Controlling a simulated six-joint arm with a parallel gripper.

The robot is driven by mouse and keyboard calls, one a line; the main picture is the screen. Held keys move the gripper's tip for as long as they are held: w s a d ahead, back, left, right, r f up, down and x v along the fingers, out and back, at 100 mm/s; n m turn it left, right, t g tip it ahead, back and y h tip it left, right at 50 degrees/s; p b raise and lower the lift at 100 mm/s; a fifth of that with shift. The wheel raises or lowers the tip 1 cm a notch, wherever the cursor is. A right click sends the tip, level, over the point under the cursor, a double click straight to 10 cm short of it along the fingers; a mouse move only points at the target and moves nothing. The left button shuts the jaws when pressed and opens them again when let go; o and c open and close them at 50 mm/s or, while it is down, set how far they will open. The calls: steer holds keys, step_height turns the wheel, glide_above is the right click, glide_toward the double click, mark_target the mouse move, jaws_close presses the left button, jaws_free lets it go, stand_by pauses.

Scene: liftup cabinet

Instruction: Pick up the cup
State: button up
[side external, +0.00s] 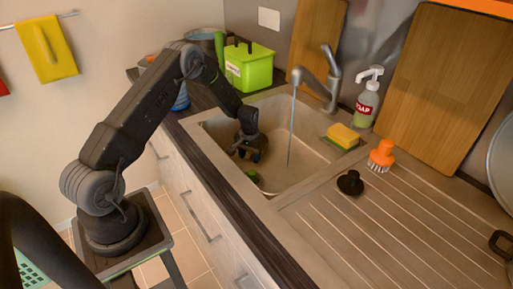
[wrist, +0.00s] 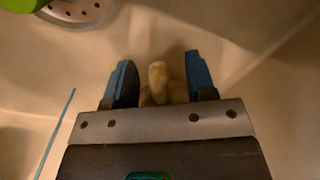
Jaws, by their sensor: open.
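My gripper (side external: 254,153) is lowered inside the sink basin, pointing down. In the wrist view its two blue-tipped fingers (wrist: 158,62) are spread apart. Between them is a small beige object (wrist: 158,87) with a rounded raised part, which looks like the cup and its handle. The fingers stand on either side of it, and I cannot tell whether either touches it. Most of it is hidden behind the gripper body. In the side view the arm and gripper hide it, so I cannot make out the cup there.
Water runs from the tap (side external: 316,78) into the sink (side external: 305,160). A green item (wrist: 20,4) lies by the drain (wrist: 82,11). A sponge (side external: 343,135), orange brush (side external: 382,155), black plug (side external: 350,183) and soap bottle (side external: 367,100) stand to the right. A green box (side external: 250,66) stands behind.

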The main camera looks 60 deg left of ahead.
steer(key=shift+c, duration=0.2)
jaws_close()
stand_by(0.5)
